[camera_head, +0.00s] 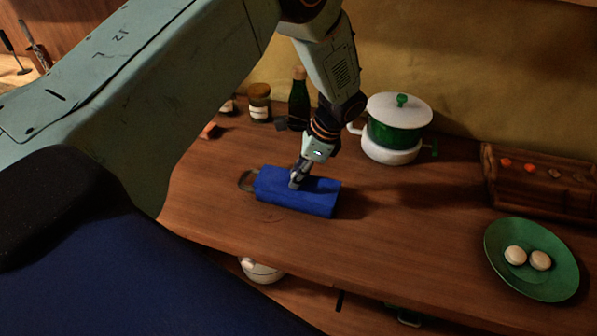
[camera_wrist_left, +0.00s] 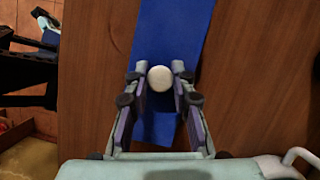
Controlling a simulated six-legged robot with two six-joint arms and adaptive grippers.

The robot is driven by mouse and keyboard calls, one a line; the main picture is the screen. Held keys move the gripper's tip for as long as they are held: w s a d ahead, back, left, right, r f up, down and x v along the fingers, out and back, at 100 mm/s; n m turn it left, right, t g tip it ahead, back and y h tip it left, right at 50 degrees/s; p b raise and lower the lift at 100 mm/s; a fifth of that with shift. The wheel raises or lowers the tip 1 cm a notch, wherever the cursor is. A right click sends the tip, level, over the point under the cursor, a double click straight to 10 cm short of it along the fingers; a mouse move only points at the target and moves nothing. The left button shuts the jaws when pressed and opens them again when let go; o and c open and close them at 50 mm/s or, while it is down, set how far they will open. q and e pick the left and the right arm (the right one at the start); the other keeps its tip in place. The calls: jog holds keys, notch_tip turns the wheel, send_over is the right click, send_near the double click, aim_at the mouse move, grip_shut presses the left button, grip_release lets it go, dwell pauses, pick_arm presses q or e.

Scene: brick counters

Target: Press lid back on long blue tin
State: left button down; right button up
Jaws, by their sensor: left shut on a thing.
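The long blue tin (camera_head: 315,202) lies on the wooden counter, and its blue top also fills the middle of the left wrist view (camera_wrist_left: 172,28). My left gripper (camera_head: 295,181) points down at the top of the tin. In the left wrist view its fingers (camera_wrist_left: 160,88) are shut on a round, pale knob (camera_wrist_left: 160,78) above the blue surface. I cannot tell where the lid meets the tin or whether it sits flush. My right gripper is not in view.
A dark, greyish thing (camera_head: 246,181) lies against the tin's left end. Behind stand a jar (camera_head: 259,103), a green bottle (camera_head: 299,100) and a green-and-white pot (camera_head: 394,133). A green plate (camera_head: 503,240) with two pale round pieces and a wooden tray (camera_head: 540,196) are at right. The counter between is clear.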

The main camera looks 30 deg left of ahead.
pick_arm(q)
jog(key=c, duration=1.1)
grip_release()
jog(key=shift+o, duration=0.2)
jog(key=o, duration=0.5)
jog(key=shift+r, duration=0.1)
jog(key=shift+r+p, duration=3.15)
jog(key=shift+r, duration=0.3)
